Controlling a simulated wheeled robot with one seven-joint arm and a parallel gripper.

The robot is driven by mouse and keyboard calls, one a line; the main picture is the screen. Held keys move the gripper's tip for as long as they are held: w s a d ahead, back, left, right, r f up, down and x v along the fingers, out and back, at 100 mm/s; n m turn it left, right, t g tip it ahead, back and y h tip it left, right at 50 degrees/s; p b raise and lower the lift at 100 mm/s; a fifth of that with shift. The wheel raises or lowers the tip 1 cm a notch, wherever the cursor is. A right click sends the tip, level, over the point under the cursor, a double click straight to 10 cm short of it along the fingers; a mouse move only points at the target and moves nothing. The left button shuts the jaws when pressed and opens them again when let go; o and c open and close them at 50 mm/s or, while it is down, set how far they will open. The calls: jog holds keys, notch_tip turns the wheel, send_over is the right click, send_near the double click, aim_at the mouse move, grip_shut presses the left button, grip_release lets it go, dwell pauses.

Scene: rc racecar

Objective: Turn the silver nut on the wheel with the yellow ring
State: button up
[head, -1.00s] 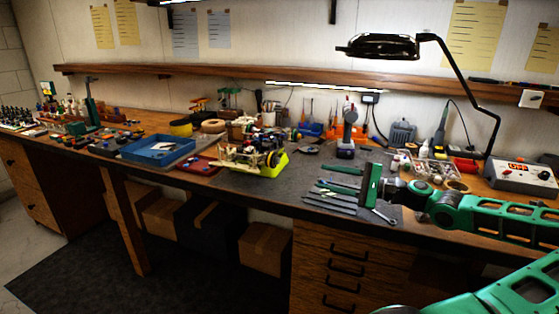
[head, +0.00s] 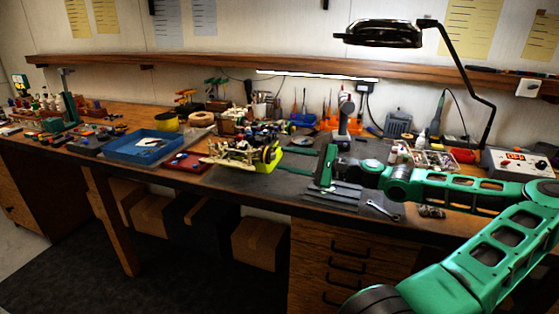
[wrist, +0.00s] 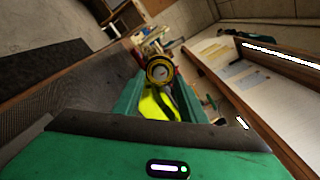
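The RC car (head: 238,152) sits on a bright yellow-green stand (head: 272,165) in the middle of the bench. Its wheel with the yellow ring (wrist: 160,70) faces my gripper in the wrist view, with a grey centre; the silver nut is too small to make out clearly. In the head view the wheel (head: 269,154) is small, at the car's right end. My gripper (head: 292,158) is to the right of the car, its fingers pointing at it. The green fingers are apart and empty, and in the wrist view the gripper (wrist: 157,98) frames the stand and wheel, short of touching.
A blue tray (head: 152,145) and a red tray (head: 187,161) lie left of the car. Hand tools and a wrench (head: 382,210) lie on the grey mat below my arm. A lamp (head: 385,33) hangs above.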

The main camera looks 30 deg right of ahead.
jog(key=shift+x, duration=1.05)
grip_shut()
jog(key=shift+n, duration=1.5)
grip_release()
